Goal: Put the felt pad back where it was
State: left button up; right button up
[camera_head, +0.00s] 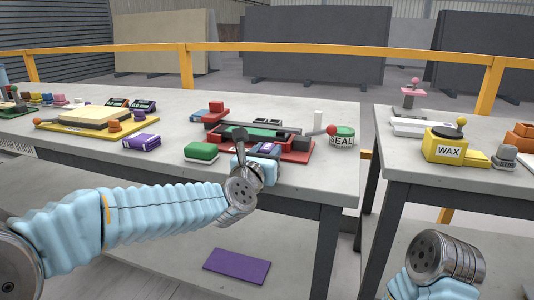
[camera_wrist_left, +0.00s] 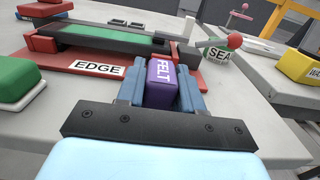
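The felt pad is a purple block with FELT in white letters, and it sits between the two blue fingers of my left gripper (camera_wrist_left: 163,88) in the left wrist view. The fingers press against both sides of the pad (camera_wrist_left: 160,72). In the head view my left gripper (camera_head: 258,165) is at the front of the middle table, and the pad (camera_head: 269,148) shows just beyond it. It is close to the red EDGE fixture (camera_wrist_left: 85,63), also seen in the head view (camera_head: 298,152). I cannot tell whether the pad touches the table. My right gripper is out of view.
A green-topped block (camera_head: 201,152) is left of my gripper. A SEAL tin (camera_head: 342,137) and a red ball-topped handle (camera_head: 331,130) stand to the right. Another purple block (camera_head: 141,142) lies by a yellow tray (camera_head: 65,126). A purple mat (camera_head: 236,266) lies low down. A gap separates the right table (camera_head: 400,160).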

pick_arm(q)
jog(key=o, duration=0.4)
jog(key=shift+o, duration=0.2)
jog(key=shift+r+p, duration=0.15)
jog(key=shift+p, duration=0.15)
jog(key=b+v, duration=0.3)
jog(key=v, duration=0.9)
jog(key=w+a+f+m+g+y, duration=0.15)
jog(key=f+m+g, duration=0.4)
jog(key=f, duration=1.15)
jog(key=w+a+f+m+g, duration=0.1)
jog(key=a+f+m+g, duration=0.1)
jog(key=f+m, duration=1.1)
jog(key=s+a+f+m+g, duration=0.2)
jog(key=s+f+m+g, duration=0.2)
jog(key=s+f, duration=0.7)
jog(key=s+a+f+m+g, duration=0.1)
jog(key=s+f+m+g, duration=0.4)
jog(key=f, duration=1.3)
jog(key=s+m, duration=0.3)
jog(key=s, duration=0.3)
jog(key=shift+s+a+f, duration=0.15)
jog(key=shift+s+a, duration=0.05)
jog(key=shift+a, duration=0.2)
